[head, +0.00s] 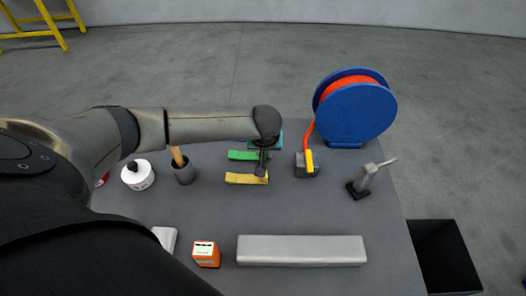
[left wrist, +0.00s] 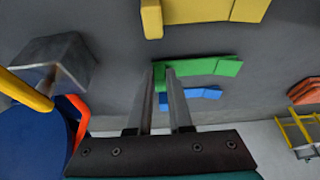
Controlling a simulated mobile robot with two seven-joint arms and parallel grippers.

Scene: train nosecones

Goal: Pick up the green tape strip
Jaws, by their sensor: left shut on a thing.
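The green tape strip (head: 240,155) shows in the head view under and left of my left gripper (head: 262,172). In the left wrist view the green tape strip (left wrist: 208,67) has one end between the fingertips of my left gripper (left wrist: 160,72), and the rest reaches out to the right. The gripper is shut on that end. Whether the strip touches the table cannot be told. My right gripper is not in view.
A yellow strip (head: 246,179) lies on the near side of the green one, and a blue strip (left wrist: 205,94) lies on its far side. A grey block with a yellow piece (head: 308,166), a blue reel (head: 356,115) and a holder cup (head: 184,173) stand nearby on the table (head: 205,215).

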